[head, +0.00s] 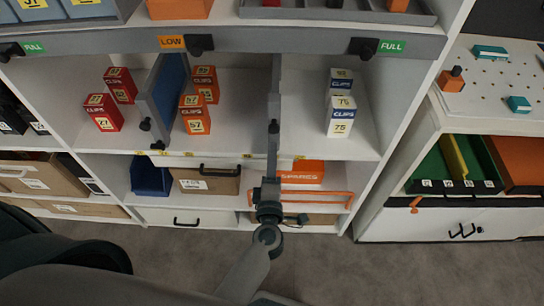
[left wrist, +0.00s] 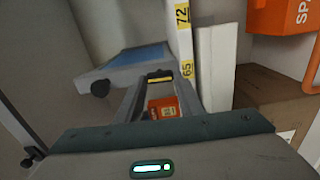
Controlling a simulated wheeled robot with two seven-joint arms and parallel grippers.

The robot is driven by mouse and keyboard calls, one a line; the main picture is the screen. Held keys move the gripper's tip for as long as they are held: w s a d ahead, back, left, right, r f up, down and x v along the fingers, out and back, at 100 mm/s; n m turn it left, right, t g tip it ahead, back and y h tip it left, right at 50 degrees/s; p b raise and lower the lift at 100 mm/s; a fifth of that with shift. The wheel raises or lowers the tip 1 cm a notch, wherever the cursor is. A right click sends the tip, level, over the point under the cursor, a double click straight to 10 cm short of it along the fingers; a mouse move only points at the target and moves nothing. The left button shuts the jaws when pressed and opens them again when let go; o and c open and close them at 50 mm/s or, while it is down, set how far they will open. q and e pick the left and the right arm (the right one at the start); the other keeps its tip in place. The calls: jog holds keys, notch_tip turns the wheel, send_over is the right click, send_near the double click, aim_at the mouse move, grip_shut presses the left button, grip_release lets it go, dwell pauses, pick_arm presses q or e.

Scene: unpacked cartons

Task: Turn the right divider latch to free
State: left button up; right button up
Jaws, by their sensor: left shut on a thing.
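The right divider (head: 277,85) stands nearly edge-on in the middle of the open shelf bay. Its dark latch (head: 273,126) is at the front, low on the divider. My left gripper (head: 272,139) reaches up from below, with its fingertips at this latch, and is shut on it. In the left wrist view, the fingers (left wrist: 160,82) reach forward and the latch is mostly hidden between them; I cannot tell which way it is turned. The left divider (head: 160,95), blue with a grey frame, stands tilted to the left; it also shows in the left wrist view (left wrist: 140,58). My right gripper is not in view.
Red cartons (head: 103,112), orange cartons (head: 195,114) and blue-white cartons (head: 341,115) stand on the shelf. A beam (head: 230,41) with black knobs crosses above. Below are a blue bin (head: 150,177) and an orange spares box (head: 302,172). A pegboard unit stands right.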

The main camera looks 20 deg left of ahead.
pick_arm(q)
jog(key=shift+n, duration=0.3)
jog(key=o, duration=1.1)
jog(key=shift+c, duration=0.2)
